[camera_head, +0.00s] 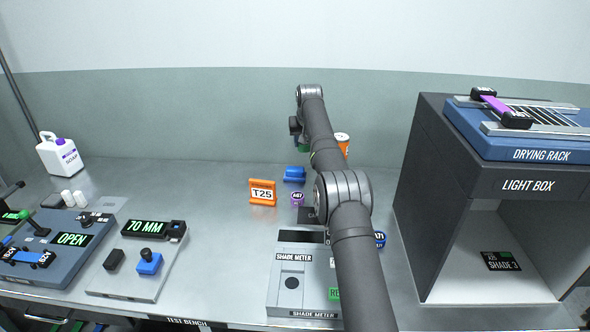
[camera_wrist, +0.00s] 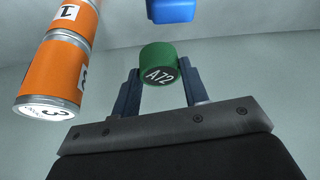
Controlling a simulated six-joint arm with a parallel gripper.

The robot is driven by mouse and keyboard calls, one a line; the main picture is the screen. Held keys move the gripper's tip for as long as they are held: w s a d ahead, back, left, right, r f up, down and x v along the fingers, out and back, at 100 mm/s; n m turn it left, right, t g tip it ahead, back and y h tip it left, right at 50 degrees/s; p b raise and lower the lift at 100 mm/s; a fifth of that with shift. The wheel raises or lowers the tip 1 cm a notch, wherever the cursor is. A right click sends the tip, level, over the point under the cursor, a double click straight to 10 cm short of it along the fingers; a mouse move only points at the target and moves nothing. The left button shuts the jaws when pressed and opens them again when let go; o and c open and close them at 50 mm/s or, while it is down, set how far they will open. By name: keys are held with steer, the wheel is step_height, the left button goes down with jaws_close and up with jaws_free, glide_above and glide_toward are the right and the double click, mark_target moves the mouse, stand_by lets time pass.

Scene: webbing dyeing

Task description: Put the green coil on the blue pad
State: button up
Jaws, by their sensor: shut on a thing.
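A green coil (camera_wrist: 157,56) labelled A72 sits between the two dark fingers of my gripper (camera_wrist: 160,80) in the wrist view. The gripper is shut on it and holds it at the fingertips. A small blue object (camera_head: 294,174) lies on the bench behind the orange T25 sign. I cannot tell whether it is the blue pad; no other thing is clearly that pad. A blue object also shows at the top of the wrist view (camera_wrist: 170,8).
Orange T25 sign (camera_head: 262,192), purple A67 coil (camera_head: 297,198) and blue A71 coil (camera_head: 380,239) stand near the shade meter (camera_head: 283,300). An orange can (camera_wrist: 58,72) is left of the coil. The light box (camera_head: 425,190) bounds the right.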

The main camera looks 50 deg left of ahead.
steer(key=shift+a+f, duration=0.15)
steer(key=shift+f, duration=3.85)
steer(key=shift+f, duration=0.2)
steer(key=o, duration=1)
steer(key=shift+c, duration=0.2)
steer(key=shift+r, duration=0.15)
steer(key=v, duration=1.2)
